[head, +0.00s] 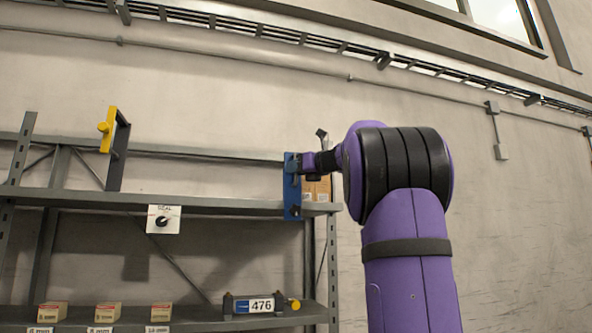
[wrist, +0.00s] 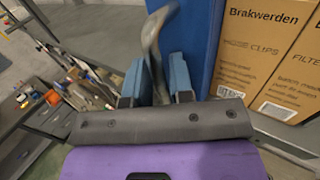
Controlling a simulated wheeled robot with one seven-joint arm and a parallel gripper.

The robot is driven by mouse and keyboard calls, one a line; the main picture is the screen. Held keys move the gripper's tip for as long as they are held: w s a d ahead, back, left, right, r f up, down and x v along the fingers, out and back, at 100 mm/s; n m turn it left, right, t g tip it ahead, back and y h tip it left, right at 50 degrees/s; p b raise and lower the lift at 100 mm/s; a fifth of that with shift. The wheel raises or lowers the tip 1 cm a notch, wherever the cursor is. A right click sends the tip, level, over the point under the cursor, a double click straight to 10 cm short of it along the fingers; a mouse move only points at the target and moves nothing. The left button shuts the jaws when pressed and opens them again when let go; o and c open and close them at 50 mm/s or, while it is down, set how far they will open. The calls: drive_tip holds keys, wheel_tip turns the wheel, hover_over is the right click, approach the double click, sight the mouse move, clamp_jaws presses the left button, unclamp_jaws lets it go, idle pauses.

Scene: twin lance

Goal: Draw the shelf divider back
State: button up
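The blue shelf divider (head: 292,187) stands upright near the right end of the upper shelf (head: 225,207). In the wrist view its blue panel (wrist: 231,50) rises behind my fingers. A curved grey metal handle (wrist: 154,40) stands by this panel. In the head view my purple arm reaches the divider from the right, and the fingers are too small to make out.
Cardboard boxes (wrist: 262,50) stand just right of the blue panel. A dark divider with a yellow handle (head: 107,130) stands at the upper shelf's left. A dial plate (head: 163,219) hangs at the shelf front. Small boxes (head: 108,312) and a 476 label (head: 261,305) are below.

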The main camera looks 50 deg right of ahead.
clamp_jaws()
drive_tip(key=w+a, duration=0.7)
drive_tip(key=a, duration=0.4)
drive_tip(key=shift+a, duration=0.3)
drive_tip(key=shift+w, duration=0.1)
unclamp_jaws()
drive_tip(key=s, duration=1.1)
drive_tip(key=shift+d, duration=0.2)
